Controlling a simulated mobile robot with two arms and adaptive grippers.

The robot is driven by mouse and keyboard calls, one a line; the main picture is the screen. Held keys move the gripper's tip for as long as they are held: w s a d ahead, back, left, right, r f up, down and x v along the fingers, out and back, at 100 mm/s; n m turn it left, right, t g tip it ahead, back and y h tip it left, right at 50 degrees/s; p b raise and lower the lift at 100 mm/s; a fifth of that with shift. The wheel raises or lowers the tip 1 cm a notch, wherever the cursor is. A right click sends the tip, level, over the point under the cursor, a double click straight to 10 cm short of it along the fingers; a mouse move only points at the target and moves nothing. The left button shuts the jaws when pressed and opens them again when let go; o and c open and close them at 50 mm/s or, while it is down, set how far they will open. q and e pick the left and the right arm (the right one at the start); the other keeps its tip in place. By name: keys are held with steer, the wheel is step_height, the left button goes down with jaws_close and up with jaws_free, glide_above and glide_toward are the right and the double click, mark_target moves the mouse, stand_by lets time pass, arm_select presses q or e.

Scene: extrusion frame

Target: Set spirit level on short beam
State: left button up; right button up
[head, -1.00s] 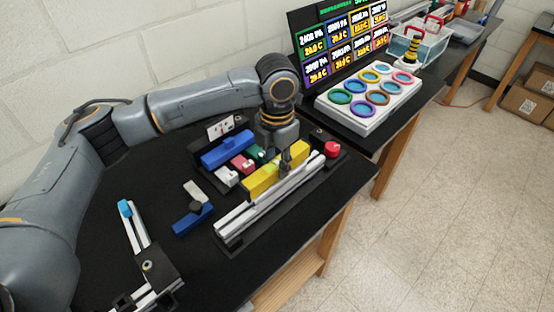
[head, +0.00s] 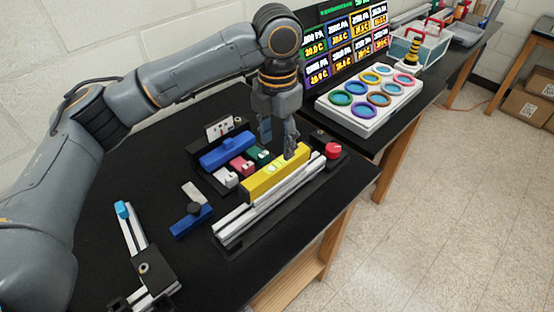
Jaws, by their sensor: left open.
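The yellow spirit level (head: 262,183) lies along the back side of the silver extrusion beams (head: 262,208), parallel to them. I cannot tell whether it rests on a beam or just beside it. My left gripper (head: 278,148) is open above and behind the far half of the level, its two fingers apart with nothing between them. The near finger overlaps the level's far end in the picture; contact is unclear. My right gripper is not in view.
A blue block (head: 228,150) and several small coloured blocks stand behind the level. A red knob (head: 333,150) is at the beams' far end. A blue clamp-like tool (head: 192,220) and another extrusion assembly (head: 143,265) lie at left. Bare black table surrounds these.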

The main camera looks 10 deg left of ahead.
mark_target(277, 165)
arm_select(q)
step_height(277, 165, up, 5)
steer(key=shift+r+b, duration=0.2)
steer(key=shift+b, duration=0.15)
stand_by(0.3)
